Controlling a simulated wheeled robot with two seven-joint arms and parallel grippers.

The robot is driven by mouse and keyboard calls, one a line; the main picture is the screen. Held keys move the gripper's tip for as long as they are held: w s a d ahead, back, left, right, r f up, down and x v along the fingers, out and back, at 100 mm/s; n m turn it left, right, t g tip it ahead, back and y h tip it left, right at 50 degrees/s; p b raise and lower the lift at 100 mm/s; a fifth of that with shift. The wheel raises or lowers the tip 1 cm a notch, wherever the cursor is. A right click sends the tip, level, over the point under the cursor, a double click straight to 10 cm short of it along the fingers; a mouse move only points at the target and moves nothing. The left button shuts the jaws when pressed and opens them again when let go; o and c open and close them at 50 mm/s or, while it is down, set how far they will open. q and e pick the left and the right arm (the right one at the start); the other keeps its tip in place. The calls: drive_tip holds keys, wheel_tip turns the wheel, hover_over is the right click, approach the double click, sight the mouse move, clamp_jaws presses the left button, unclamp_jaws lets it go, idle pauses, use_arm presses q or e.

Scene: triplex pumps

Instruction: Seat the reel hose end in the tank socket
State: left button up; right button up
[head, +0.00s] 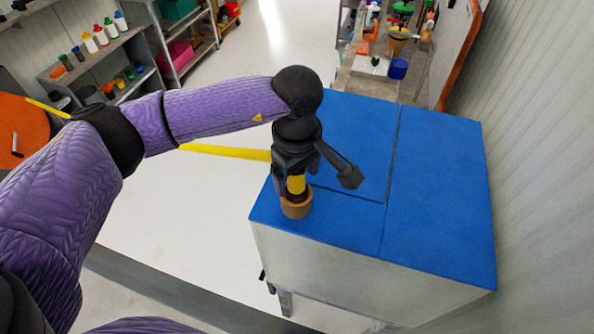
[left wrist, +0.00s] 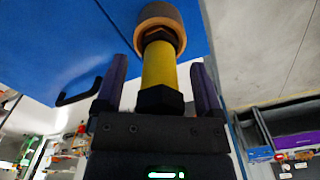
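The hose end (head: 296,185) is a yellow cylinder with black hex collars. It stands upright, its lower black collar inside the brown ring of the tank socket (head: 297,207); how deep it sits cannot be told. The left wrist view shows the yellow hose end (left wrist: 158,66) running into the brown socket ring (left wrist: 160,14). My left gripper (head: 295,186) points down around the hose end. In the left wrist view its purple fingers (left wrist: 160,75) stand on either side with a visible gap on each side. My right gripper is out of view.
The socket is near the front left corner of the blue tank top (head: 440,200). Yellow hose (head: 225,151) stretches left behind my arm towards an orange reel disc (head: 20,130). Shelves (head: 100,60) stand at back left, a cluttered bench (head: 375,70) behind the tank, a wall right.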

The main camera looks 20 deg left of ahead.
use_arm(q)
wheel_tip(320, 180, up, 10)
drive_tip(key=shift+b, duration=0.35)
idle(0.5)
